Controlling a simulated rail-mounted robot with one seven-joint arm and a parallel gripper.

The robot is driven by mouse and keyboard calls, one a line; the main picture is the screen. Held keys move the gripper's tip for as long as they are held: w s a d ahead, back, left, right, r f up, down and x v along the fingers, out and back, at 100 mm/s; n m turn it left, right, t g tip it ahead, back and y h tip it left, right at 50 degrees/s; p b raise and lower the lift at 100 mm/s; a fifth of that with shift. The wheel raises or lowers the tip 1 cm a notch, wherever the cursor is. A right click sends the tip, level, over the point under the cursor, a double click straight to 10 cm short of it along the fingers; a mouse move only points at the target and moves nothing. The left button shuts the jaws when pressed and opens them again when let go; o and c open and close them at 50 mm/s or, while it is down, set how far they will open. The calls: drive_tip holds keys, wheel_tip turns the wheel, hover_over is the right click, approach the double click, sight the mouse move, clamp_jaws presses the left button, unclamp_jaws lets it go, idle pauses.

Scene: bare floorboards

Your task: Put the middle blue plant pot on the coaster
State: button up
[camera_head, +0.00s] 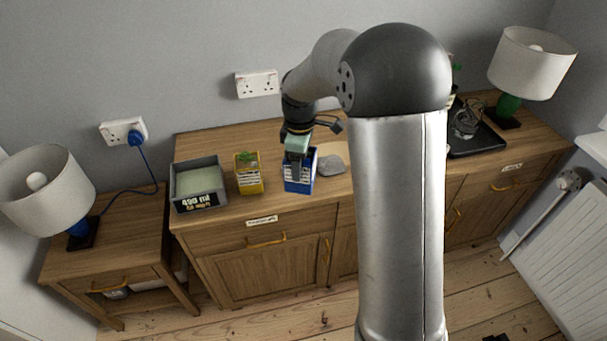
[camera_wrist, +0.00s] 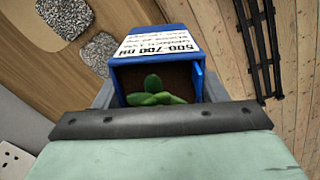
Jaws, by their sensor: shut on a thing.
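The blue plant pot (camera_head: 299,183) is a box-shaped pot with a white label. In the wrist view, the pot (camera_wrist: 158,40) holds dark soil and a small green plant, and its label reads 500-700 ml. My gripper (camera_head: 298,158) is shut on it from above, with its fingers along the pot's sides in the wrist view (camera_wrist: 160,92). A grey speckled flat piece (camera_head: 331,165), perhaps the coaster, lies just right of the pot. The wrist view shows two such pieces, one small (camera_wrist: 65,13) and one beside it (camera_wrist: 97,52). I cannot tell whether the pot touches the sideboard.
A yellow pot (camera_head: 248,174) with a plant stands left of the blue pot. A grey box (camera_head: 199,186) stands farther left on the sideboard (camera_head: 225,145). A black tray (camera_head: 480,138) and a green-based lamp (camera_head: 510,100) stand at the right. My arm hides the sideboard's middle.

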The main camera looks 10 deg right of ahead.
drive_tip(key=a+r+n, duration=0.4)
drive_tip(key=r+n, duration=0.1)
drive_tip(key=shift+w+d+f+p, duration=0.7)
drive_tip(key=shift+w+d+f, duration=0.25)
drive_tip(key=shift+w+f, duration=1.2)
drive_tip(key=shift+w+d+f+p, duration=0.7)
drive_tip(key=shift+w+d+f, duration=0.25)
drive_tip(key=shift+w+f, duration=1.25)
drive_tip(key=shift+w+d+f+p, duration=0.7)
drive_tip(key=shift+w+d+f, duration=0.25)
drive_tip(key=shift+w+f, duration=1.2)
drive_tip(key=shift+f, duration=0.15)
drive_tip(key=o, duration=1.3)
